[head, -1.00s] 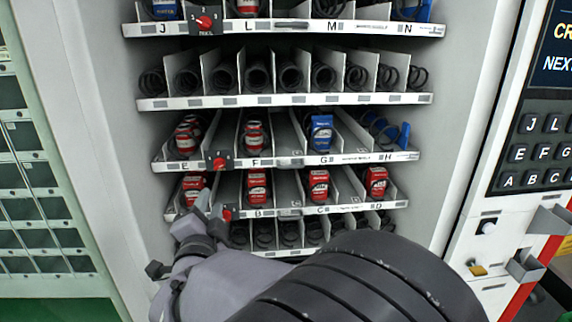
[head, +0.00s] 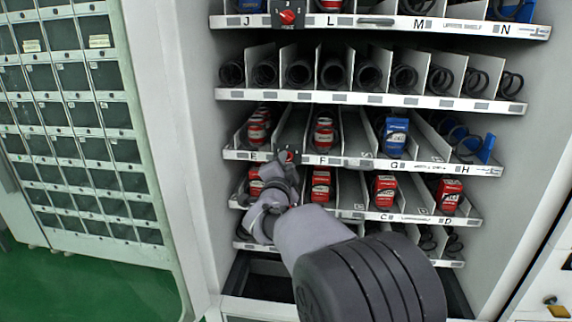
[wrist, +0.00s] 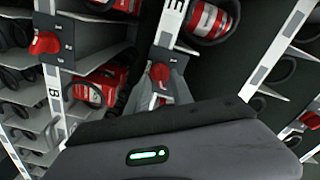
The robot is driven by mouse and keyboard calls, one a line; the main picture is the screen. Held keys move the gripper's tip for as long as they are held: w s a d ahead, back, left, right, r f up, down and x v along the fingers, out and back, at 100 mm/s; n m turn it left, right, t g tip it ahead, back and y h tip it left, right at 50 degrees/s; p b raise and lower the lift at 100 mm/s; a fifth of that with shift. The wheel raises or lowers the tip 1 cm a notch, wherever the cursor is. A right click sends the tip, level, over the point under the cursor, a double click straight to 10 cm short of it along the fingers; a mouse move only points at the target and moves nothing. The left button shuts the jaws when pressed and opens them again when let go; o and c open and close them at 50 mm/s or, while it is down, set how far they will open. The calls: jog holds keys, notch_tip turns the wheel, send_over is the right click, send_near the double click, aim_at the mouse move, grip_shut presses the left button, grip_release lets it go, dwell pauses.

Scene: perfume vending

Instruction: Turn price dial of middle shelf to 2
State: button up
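The shelf labelled E, F, G, H (head: 345,161) is the middle one of the three shelves with dials. Its red price dial (head: 291,156) sits on the front rail between E and F, partly hidden by my gripper. My gripper (head: 280,163) points up at this dial from below, with its fingertips at the rail. In the wrist view the red dial knob (wrist: 160,74) shows between the grey fingers, close to both. I cannot tell whether they touch it. The number the dial points to is not readable.
The upper shelf has a dial (head: 288,17) beside J. The lower shelf's dial (wrist: 46,43) shows beside B in the wrist view. Red and blue boxes stand in the shelf lanes. A locker wall (head: 75,120) stands left, with green floor (head: 90,285) below.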

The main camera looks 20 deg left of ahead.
grip_shut()
jog(key=n+p, duration=0.5)
jog(key=n, duration=0.6)
jog(key=shift+a+r+p, duration=0.1)
jog(key=shift+p, duration=0.25)
jog(key=shift+n, duration=0.5)
jog(key=shift+o, duration=1.1)
grip_release()
